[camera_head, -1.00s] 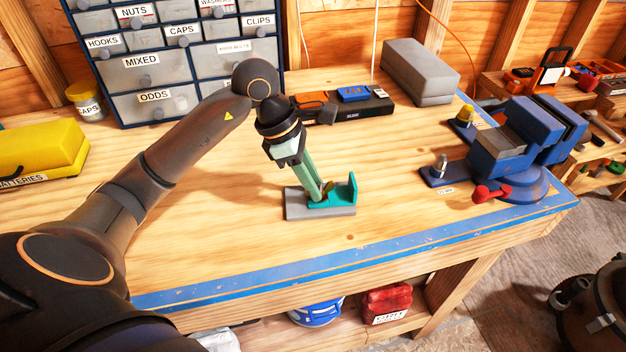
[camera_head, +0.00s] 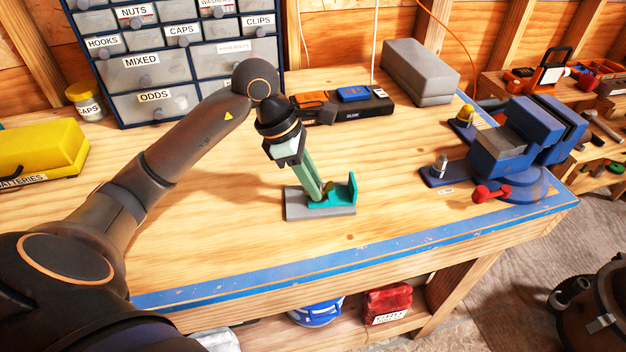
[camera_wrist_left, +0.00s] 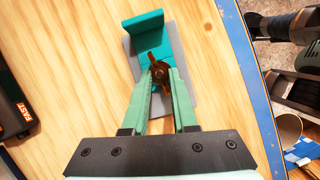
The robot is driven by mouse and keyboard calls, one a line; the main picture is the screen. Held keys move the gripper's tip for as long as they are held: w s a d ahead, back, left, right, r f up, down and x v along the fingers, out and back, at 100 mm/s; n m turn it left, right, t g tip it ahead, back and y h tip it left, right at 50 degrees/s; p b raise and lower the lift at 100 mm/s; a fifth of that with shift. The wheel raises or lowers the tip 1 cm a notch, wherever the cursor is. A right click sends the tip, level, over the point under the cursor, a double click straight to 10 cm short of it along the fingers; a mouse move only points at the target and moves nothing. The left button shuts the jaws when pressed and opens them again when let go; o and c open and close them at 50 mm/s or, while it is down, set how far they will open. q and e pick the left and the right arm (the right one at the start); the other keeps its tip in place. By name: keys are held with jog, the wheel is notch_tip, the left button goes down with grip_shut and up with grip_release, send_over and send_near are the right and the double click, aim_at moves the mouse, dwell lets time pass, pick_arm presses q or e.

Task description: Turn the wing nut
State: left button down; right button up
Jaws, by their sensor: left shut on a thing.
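The wing nut (camera_wrist_left: 159,70) is brassy brown and sits on a teal bracket (camera_head: 350,188) with an upright end plate. The bracket is fixed on a grey base plate (camera_head: 320,211) on the workbench. My left gripper (camera_head: 324,196) reaches down to it from above, with its long green fingers angled inward. In the left wrist view the fingertips (camera_wrist_left: 160,72) are shut on the wing nut, one on each side. In the head view the fingers mostly hide the wing nut. The bracket also shows in the left wrist view (camera_wrist_left: 143,30). My right gripper is not in view.
A blue vise (camera_head: 510,150) stands at the bench's right corner. A black charger tray (camera_head: 370,106) and grey box (camera_head: 420,72) lie behind the bracket. A drawer cabinet (camera_head: 160,75) and yellow battery case (camera_head: 40,150) stand at left. The bench around the base plate is clear.

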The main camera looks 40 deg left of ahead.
pick_arm(q)
jog(key=c, duration=0.7)
grip_release()
jog(key=v, duration=1.2)
jog(key=shift+a+r, duration=0.15)
jog(key=shift+r, duration=0.1)
jog(key=shift+s, duration=0.1)
